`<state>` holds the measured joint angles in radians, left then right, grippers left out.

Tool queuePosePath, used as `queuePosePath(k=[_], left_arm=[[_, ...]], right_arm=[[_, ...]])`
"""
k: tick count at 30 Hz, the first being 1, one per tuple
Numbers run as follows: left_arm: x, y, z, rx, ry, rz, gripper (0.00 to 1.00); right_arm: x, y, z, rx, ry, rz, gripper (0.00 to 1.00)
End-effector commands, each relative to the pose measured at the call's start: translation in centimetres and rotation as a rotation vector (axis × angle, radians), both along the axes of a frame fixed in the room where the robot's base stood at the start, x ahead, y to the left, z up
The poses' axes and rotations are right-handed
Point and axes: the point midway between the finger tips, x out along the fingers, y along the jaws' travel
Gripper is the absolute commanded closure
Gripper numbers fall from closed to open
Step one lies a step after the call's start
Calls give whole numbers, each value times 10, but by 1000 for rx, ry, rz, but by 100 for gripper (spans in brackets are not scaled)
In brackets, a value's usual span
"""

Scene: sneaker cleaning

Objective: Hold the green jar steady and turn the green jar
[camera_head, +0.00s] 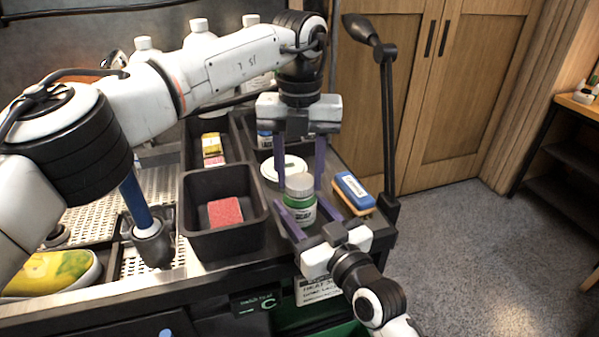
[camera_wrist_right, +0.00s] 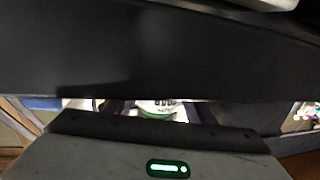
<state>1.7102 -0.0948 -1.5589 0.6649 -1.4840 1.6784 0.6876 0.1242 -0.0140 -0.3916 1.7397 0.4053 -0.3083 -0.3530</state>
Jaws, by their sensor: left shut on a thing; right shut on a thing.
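The green jar (camera_head: 299,209) with a pale grey lid (camera_head: 299,184) stands upright near the right end of the dark worktop. My left gripper (camera_head: 300,183) points straight down from above, with its purple fingers on both sides of the lid, shut on the jar at its top. My right gripper (camera_head: 300,204) reaches in from the lower right, its fingers around the jar's lower body, shut on it. In the right wrist view, a dark part hides most of the scene; only a strip of the jar's white label (camera_wrist_right: 158,107) shows.
A black bin (camera_head: 186,215) with a red sponge (camera_head: 225,212) stands left. A black lamp post (camera_head: 388,120) rises at the right edge.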

Motion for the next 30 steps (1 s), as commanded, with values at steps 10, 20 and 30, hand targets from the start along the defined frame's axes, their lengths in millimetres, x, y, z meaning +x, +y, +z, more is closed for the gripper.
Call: queuePosePath(k=[10,20,30], left_arm=[[0,-1,1,1,1,788,85],[0,-1,1,0,1,1463,85],[0,-1,1,0,1,1585,85]], right_arm=[[0,-1,-1,-2,2,-2,100],[0,-1,-1,-2,2,-1,100],[0,-1,-1,-2,2,-1,100]])
